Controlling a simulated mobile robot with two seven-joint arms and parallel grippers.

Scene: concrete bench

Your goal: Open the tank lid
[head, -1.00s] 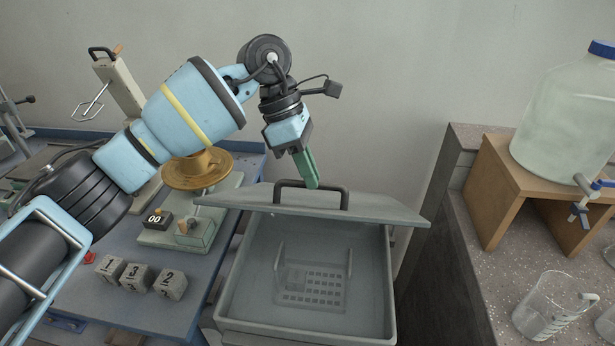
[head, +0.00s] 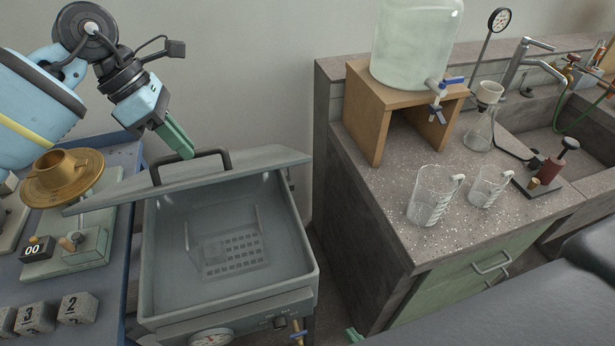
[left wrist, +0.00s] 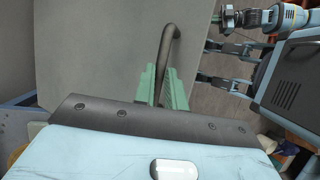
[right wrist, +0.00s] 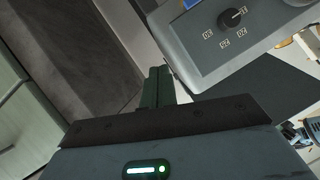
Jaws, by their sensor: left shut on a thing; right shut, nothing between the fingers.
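The tank (head: 310,262) is a grey open-topped box in the head view, with a perforated rack (head: 232,256) inside. Its grey lid (head: 250,168) stands raised and tilted over the back, leaving the front of the interior visible. My left gripper (head: 188,153) is shut on the lid's dark handle (head: 215,155). In the left wrist view the handle (left wrist: 168,45) passes between the green fingers (left wrist: 163,85). My right gripper (right wrist: 158,85) is shut and empty, near the tank's dial panel (right wrist: 240,40). Its green tips (head: 355,334) just show at the head view's bottom edge.
Left of the tank, a blue bench (head: 105,305) holds a brass funnel-like piece (head: 62,178) and numbered blocks (head: 78,308). To the right, a stone counter (head: 375,190) carries a large water jug (head: 415,45) on a wooden stand (head: 368,115), beakers (head: 432,195) and a sink (head: 560,150).

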